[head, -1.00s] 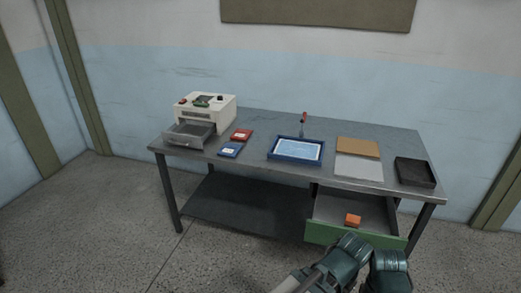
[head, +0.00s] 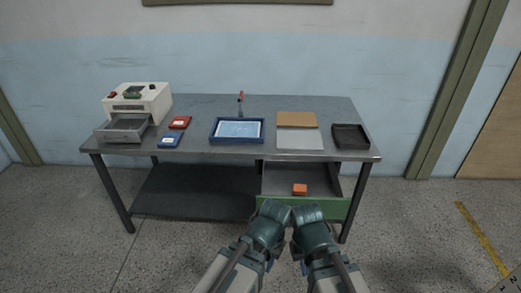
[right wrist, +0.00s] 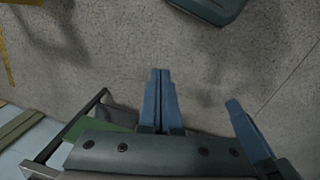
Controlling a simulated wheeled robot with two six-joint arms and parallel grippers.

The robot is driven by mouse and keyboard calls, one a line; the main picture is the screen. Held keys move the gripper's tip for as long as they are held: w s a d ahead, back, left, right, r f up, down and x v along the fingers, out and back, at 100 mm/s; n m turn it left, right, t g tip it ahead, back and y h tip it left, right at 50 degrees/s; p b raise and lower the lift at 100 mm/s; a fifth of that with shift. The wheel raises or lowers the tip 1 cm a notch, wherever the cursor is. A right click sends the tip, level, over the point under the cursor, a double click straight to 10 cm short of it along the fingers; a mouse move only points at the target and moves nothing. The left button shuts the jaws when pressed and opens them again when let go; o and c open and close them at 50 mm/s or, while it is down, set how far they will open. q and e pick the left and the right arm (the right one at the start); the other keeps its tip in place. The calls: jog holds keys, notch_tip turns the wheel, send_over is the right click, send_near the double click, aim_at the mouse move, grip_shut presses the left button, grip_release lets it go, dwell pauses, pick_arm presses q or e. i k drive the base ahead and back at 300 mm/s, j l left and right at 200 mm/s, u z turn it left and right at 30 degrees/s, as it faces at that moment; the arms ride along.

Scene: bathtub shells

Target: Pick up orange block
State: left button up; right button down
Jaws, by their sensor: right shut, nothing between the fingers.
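The orange block (head: 299,189) lies in the open drawer (head: 285,179) with a green front (head: 335,207), under the right side of the metal table (head: 200,102). In the head view, both my forearms come up from the bottom edge and end close together just in front of the drawer. My right gripper (right wrist: 160,100) is shut and empty; its blue fingers meet in the right wrist view. It is outside the drawer, apart from the block. My left arm shows, but its fingers are not clear. Another blue finger-like part shows at right in the right wrist view.
A white machine (head: 145,100) with an open tray, red (head: 180,122) and blue (head: 169,140) small boxes, a blue tray (head: 215,138), a brown board (head: 297,119), a grey sheet (head: 300,138) and a black tray (head: 350,136) are on the table. The floor right of it is clear.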

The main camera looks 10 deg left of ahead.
aim_at(298, 190)
jog(key=i+j+z, duration=0.15)
jog(key=i+j, duration=0.3)
jog(key=i+j+z, duration=0.15)
jog(key=i+j, duration=0.3)
jog(key=i+j+z, duration=0.15)
jog(key=i+j, duration=0.3)
jog(key=j, duration=0.25)
